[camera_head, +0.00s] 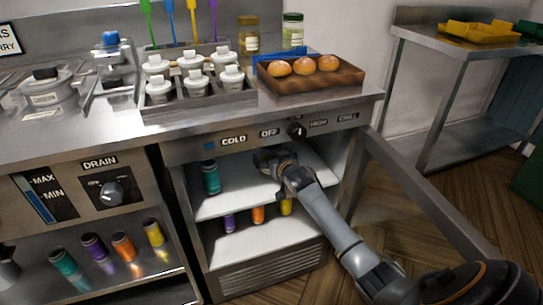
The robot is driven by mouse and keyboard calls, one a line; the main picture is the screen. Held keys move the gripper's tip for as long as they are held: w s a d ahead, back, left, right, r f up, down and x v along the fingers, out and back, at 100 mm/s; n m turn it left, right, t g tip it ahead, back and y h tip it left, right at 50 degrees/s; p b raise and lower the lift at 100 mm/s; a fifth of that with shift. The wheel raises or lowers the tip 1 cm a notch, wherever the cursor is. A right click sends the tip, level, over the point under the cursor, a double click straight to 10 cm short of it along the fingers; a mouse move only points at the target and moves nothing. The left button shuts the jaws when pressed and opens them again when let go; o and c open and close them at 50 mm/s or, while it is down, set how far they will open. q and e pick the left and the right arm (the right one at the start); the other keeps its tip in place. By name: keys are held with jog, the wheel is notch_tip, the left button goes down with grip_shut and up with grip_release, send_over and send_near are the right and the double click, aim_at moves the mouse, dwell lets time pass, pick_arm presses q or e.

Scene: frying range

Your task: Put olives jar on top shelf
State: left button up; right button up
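Below the counter, the cold cabinet is open and shows a white top shelf (240,198). My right gripper (262,160) is inside the cabinet opening, above the top shelf and just under the control panel. It is small and dark, so I cannot tell its finger opening or whether it holds anything. My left gripper is out of view.
A teal bottle (210,178) stands on the top shelf at left. Purple (229,223), orange (258,215) and yellow (286,207) bottles are on the lower shelf. The open door (425,195) extends to the right. A bun tray (318,78) sits on the counter.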

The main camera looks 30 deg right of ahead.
jog(key=shift+r, duration=0.2)
jog(key=shift+s+a, duration=0.1)
jog(key=shift+s, duration=0.2)
jog(key=p+v, duration=0.1)
jog(key=v, duration=0.1)
jog(key=shift+s+a+r, duration=0.1)
jog(key=shift+s+r, duration=0.05)
jog(key=shift+s, duration=0.15)
jog(key=p+v, duration=0.2)
jog(key=v, duration=0.5)
jog(key=s+a+f+n+g+y, duration=0.2)
jog(key=s+a+f+g, duration=0.4)
jog(key=s+a+f, duration=0.75)
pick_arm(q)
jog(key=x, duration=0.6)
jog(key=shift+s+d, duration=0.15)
pick_arm(e)
jog(key=s+a+f+n+g, duration=0.1)
jog(key=s+a+f+g, duration=0.1)
jog(key=s, duration=0.7)
jog(key=s+a+f+n+g+y, duration=0.1)
jog(key=s+a+f+g, duration=0.2)
jog(key=s, duration=0.6)
jog(key=a, duration=0.2)
jog(key=shift+a+f+n, duration=0.3)
jog(key=shift+f, duration=0.1)
pick_arm(q)
jog(key=shift+p, duration=0.45)
pick_arm(e)
jog(key=shift+f, duration=0.1)
